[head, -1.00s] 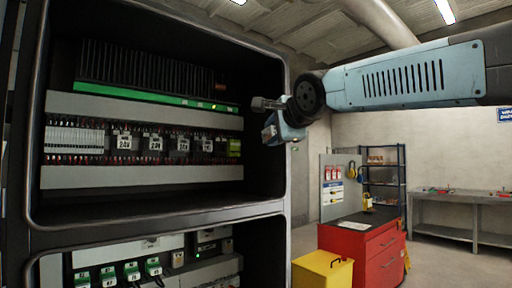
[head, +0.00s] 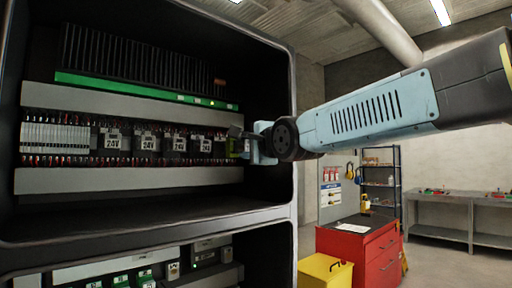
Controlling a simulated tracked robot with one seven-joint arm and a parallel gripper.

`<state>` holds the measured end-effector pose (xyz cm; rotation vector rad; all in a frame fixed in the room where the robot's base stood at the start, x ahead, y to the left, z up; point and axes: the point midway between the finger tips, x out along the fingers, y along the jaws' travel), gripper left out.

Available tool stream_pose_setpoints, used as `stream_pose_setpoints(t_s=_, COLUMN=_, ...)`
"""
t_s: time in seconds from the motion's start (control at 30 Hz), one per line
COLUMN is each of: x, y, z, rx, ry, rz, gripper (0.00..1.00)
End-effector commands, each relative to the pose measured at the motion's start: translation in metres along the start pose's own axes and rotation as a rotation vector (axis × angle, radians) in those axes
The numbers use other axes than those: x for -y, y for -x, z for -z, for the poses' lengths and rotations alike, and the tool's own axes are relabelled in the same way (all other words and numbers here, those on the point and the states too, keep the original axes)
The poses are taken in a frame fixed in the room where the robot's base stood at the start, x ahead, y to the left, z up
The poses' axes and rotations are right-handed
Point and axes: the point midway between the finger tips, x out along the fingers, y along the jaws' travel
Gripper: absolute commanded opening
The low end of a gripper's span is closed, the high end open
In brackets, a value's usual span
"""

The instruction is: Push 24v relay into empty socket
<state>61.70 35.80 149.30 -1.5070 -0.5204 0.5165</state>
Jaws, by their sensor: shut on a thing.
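A row of dark relays with white 24V labels, such as this 24V relay (head: 112,141), sits on the rail in the upper bay of the open cabinet. My gripper (head: 238,141) is at the right end of that row, just inside the cabinet's right side. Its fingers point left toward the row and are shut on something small. The held thing is mostly hidden by the fingers and the dark background, so I cannot make out its shape or label. I cannot pick out an empty socket; the right end of the row is partly covered by my gripper.
Grey wire ducts (head: 130,178) run above and below the relay row. The cabinet's right frame (head: 284,200) stands close beside my wrist. A lower bay holds green-labelled parts. A red tool cabinet (head: 352,244) and yellow bin (head: 322,272) stand outside at right.

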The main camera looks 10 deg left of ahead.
Motion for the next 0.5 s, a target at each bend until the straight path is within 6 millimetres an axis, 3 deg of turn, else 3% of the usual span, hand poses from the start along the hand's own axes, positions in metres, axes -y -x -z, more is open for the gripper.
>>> stream_pose_setpoints(t_s=0.5, x=0.0, y=-0.031, z=-0.007, rx=0.0, ry=-0.001, rz=-0.002, gripper=0.06)
